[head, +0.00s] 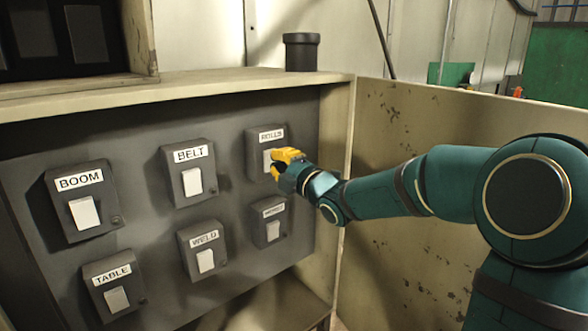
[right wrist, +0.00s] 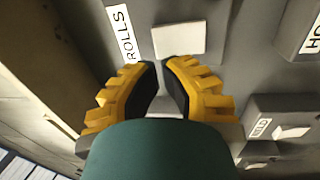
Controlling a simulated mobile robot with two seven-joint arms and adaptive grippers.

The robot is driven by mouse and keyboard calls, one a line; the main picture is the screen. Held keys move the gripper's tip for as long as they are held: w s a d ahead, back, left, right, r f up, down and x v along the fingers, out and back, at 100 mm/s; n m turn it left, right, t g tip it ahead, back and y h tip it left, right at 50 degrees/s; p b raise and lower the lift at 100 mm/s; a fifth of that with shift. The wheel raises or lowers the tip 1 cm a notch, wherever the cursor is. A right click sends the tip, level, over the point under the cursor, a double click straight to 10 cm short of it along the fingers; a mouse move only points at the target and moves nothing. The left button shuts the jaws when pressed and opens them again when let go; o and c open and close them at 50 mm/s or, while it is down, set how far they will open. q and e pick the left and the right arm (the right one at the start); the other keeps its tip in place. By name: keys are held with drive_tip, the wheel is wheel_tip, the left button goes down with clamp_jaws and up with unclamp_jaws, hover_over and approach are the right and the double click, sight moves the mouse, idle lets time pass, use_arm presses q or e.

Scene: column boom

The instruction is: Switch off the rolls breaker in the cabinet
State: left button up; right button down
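The rolls breaker (head: 253,154) is a grey box with a white ROLLS label, at the top right of the cabinet panel in the head view. Its white switch (right wrist: 179,40) shows whole in the right wrist view, just beyond my fingertips, and is partly hidden by my gripper in the head view. My right gripper (head: 284,157) has yellow fingers drawn close together, with a narrow gap and nothing held between them. It also shows in the right wrist view (right wrist: 161,66). I cannot tell whether the fingertips touch the breaker. My left gripper is not in view.
Breakers labelled BOOM (head: 81,202), BELT (head: 188,172), TABLE (head: 113,286) and WELD (head: 203,250) share the panel. Another breaker (head: 267,223) sits right below the rolls one. The open cabinet door (head: 400,260) stands at the right, behind my arm. A dark cylinder (head: 301,52) stands on top.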

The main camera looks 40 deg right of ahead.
sight(268, 154)
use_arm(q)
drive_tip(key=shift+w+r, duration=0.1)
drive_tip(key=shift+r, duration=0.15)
use_arm(e)
drive_tip(key=shift+w+a+r, duration=0.1)
drive_tip(key=shift+w+r, duration=0.1)
drive_tip(key=shift+w, duration=1.3)
